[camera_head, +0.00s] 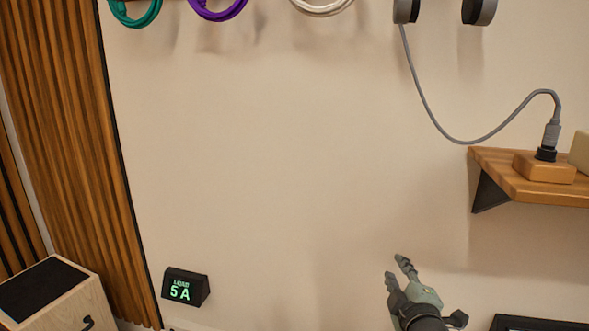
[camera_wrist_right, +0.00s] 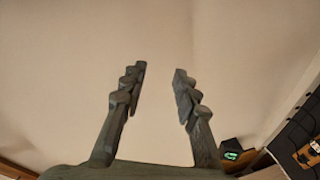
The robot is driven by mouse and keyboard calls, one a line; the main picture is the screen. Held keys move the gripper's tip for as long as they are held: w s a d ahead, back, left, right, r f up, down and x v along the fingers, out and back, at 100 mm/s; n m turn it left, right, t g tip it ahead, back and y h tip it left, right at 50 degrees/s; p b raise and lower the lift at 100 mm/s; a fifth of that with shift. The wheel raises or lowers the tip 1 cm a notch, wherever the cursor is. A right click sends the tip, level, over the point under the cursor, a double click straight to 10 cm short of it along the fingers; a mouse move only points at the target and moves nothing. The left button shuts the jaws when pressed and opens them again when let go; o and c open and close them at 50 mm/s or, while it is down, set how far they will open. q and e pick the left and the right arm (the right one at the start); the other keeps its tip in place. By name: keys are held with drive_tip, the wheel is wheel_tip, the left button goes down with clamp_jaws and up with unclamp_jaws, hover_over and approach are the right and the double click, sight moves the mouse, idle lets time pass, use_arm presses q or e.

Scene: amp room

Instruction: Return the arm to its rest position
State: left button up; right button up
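My right gripper (camera_head: 400,272) is at the lower right of the head view, in front of the bare beige wall. In the right wrist view its two grey fingers (camera_wrist_right: 157,85) stand apart with nothing between them, so it is open and empty. My left gripper does not show in either view.
A wooden shelf (camera_head: 530,188) with a plugged-in grey cable (camera_head: 440,118) juts from the wall at right. Coiled cables, one of them purple (camera_head: 218,10), hang along the top. A black display (camera_head: 186,287) reading "5 A" is at lower left, near a wooden cabinet (camera_head: 85,297). The middle wall is clear.

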drive_tip(key=s+d+f+m+g, duration=0.2)
drive_tip(key=s+f+m+g, duration=0.1)
drive_tip(key=s+f, duration=0.4)
drive_tip(key=s+d+f+m+g, duration=0.25)
drive_tip(key=s+f, duration=0.25)
drive_tip(key=f, duration=0.5)
drive_tip(key=s+f+m+g, duration=0.2)
drive_tip(key=s+f, duration=0.4)
drive_tip(key=s, duration=0.4)
drive_tip(key=s+f+m+g, duration=0.3)
drive_tip(key=s+f+g, duration=0.2)
drive_tip(key=s, duration=0.5)
drive_tip(key=shift+d+f, duration=0.15)
drive_tip(key=shift+f, duration=0.45)
drive_tip(key=shift+m+g, duration=0.25)
